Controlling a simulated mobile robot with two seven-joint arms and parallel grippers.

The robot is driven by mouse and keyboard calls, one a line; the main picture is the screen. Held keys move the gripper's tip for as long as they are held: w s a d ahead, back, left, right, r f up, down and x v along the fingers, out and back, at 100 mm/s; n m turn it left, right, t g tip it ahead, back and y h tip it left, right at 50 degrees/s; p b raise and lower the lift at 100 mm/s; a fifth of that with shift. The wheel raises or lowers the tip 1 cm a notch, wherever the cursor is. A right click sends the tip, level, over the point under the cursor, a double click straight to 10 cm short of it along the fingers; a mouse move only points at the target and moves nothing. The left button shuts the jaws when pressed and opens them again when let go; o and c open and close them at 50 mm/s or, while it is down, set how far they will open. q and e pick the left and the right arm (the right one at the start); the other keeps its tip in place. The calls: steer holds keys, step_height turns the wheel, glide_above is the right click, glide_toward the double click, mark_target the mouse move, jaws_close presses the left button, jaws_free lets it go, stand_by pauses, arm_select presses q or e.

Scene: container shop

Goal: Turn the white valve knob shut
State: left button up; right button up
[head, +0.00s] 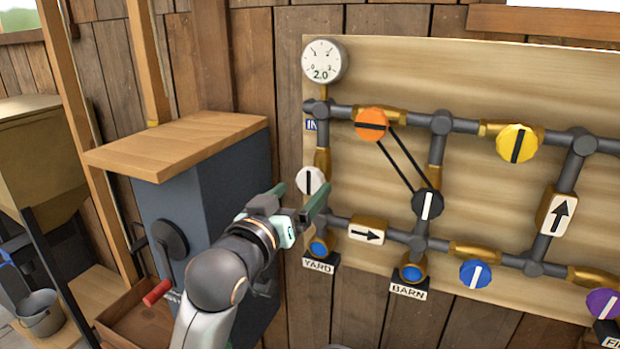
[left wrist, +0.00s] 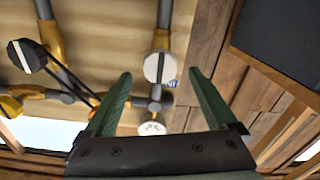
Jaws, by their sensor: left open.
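The white valve knob (head: 311,180) sits on a vertical pipe at the left edge of the pipe board, below the pressure gauge (head: 324,61), which reads 2.0. Its black bar stands about upright, in line with that pipe. My left gripper (head: 303,189) is open, its green fingers pointing at the board close to the knob. In the left wrist view the white knob (left wrist: 160,67) shows between the two fingertips (left wrist: 159,76), with gaps on both sides. I cannot tell how far the tips are from it in depth. My right gripper is not in view.
An orange knob (head: 372,125) is linked by a black belt to a dark knob (head: 428,204). Yellow (head: 517,144), blue (head: 475,274) and purple (head: 604,303) knobs sit further right. A dark cabinet with a wooden top (head: 180,143) stands left of my gripper. A bucket (head: 40,313) is lower left.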

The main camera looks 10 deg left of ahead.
mark_target(309, 183)
arm_select(q)
steer(key=shift+w+d+p, duration=0.15)
steer(key=shift+w+d, duration=0.1)
steer(key=shift+w, duration=0.95)
steer(key=shift+w+d+p, duration=0.15)
steer(key=shift+w+d, duration=0.05)
steer(key=shift+w, duration=1)
steer(key=c, duration=1.4)
